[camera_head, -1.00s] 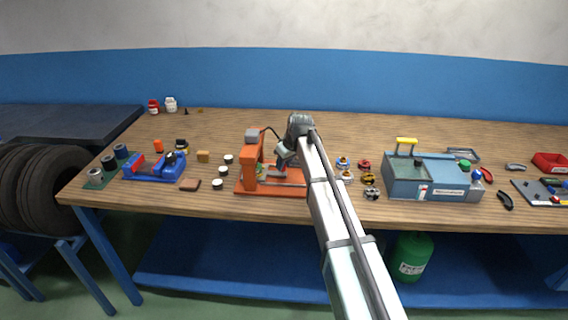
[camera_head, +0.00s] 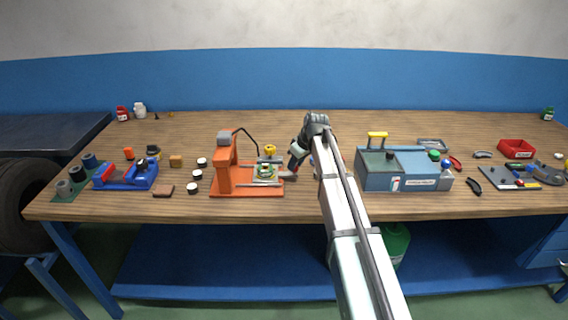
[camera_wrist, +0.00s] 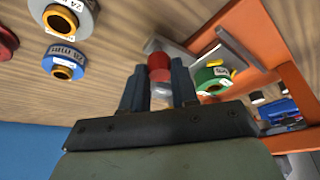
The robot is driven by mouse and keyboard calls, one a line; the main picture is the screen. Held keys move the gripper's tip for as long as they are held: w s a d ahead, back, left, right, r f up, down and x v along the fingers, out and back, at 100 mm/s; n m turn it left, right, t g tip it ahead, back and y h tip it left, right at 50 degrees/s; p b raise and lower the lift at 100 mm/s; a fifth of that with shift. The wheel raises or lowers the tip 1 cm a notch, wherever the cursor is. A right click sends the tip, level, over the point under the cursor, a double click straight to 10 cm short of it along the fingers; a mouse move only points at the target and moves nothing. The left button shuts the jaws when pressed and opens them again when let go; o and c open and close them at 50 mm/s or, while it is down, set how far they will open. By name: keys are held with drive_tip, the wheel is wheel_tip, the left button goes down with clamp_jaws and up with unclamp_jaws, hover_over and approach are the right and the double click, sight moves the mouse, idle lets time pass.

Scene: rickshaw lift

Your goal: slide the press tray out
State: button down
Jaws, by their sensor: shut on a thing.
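The orange press (camera_head: 222,172) stands on the bench, left of my arm. Its pale metal tray (camera_head: 266,181) lies right of the press column and carries a green ring (camera_head: 265,170). The green ring also shows in the wrist view (camera_wrist: 212,79). My gripper (camera_head: 293,172) is at the tray's right end. In the wrist view its two dark fingers (camera_wrist: 159,74) are shut on a red knob (camera_wrist: 159,62) at the tray's front. Part of the knob is hidden by the fingers.
A blue-grey box (camera_head: 405,170) stands right of my arm. Small dark-and-white pucks (camera_head: 195,175) and a blue fixture (camera_head: 125,175) are on the left.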

drive_tip(key=shift+d, duration=0.3)
drive_tip(key=c, duration=0.9)
unclamp_jaws()
drive_tip(key=shift+o, duration=0.2)
drive_tip(key=shift+r, duration=0.1)
drive_tip(key=v, duration=1.3)
drive_tip(key=shift+r, duration=0.3)
drive_tip(key=shift+s, duration=0.15)
